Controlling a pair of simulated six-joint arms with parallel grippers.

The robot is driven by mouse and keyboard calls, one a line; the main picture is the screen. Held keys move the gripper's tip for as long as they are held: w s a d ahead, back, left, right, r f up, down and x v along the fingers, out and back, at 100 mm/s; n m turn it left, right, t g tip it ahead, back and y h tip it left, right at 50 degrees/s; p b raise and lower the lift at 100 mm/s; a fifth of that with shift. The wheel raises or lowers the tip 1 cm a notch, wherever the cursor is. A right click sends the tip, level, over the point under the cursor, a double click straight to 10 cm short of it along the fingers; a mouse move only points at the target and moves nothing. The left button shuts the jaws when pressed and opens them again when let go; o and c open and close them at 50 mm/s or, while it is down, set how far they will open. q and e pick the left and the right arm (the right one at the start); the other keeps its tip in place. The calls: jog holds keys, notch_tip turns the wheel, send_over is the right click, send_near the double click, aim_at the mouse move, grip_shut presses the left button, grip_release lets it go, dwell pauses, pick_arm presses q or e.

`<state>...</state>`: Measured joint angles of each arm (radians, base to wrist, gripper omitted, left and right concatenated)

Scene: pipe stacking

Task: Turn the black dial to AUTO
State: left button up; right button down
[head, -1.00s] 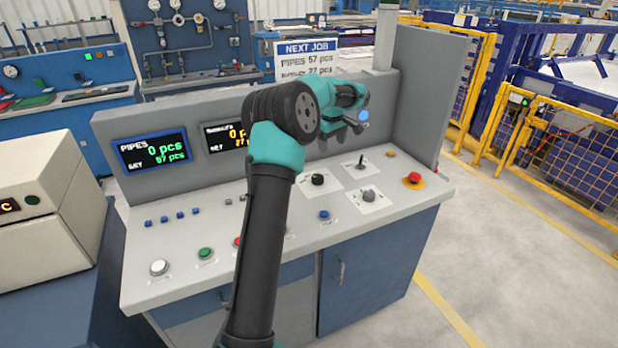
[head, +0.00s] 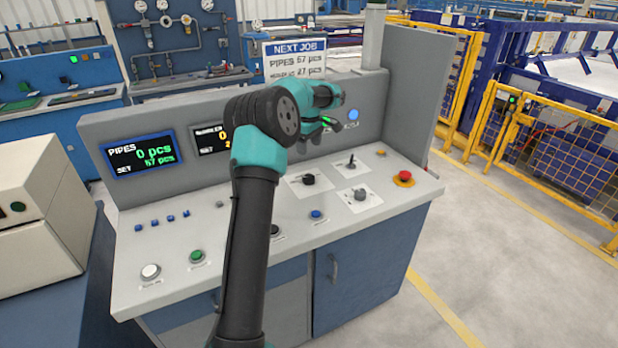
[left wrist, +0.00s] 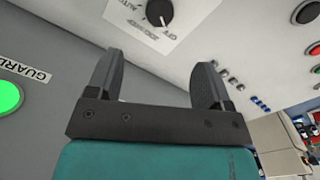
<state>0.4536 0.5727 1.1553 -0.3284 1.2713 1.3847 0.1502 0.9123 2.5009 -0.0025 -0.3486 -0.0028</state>
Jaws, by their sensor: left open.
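The black dial (head: 308,180) sits on a white label plate on the sloped console top. In the left wrist view the dial (left wrist: 159,12) is at the top edge, partly cut off. AUTO and OFF lettering show beside it, and a white mark on the dial appears to face OFF. My left gripper (head: 324,127) hovers above and behind the dial, near the back panel. In the left wrist view the gripper (left wrist: 158,62) is open, with nothing between its fingers; the dial lies beyond the fingertips, not touched. My right gripper is not in view.
A lit blue button (head: 353,114) is on the upright panel. A green light (left wrist: 9,97) labelled GUARD shows in the wrist view.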

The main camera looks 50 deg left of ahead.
aim_at(309, 177)
pick_arm(q)
notch_tip(309, 177, down, 14)
jog(key=shift+r, duration=0.2)
jog(key=shift+c, duration=0.5)
jog(key=c, duration=0.8)
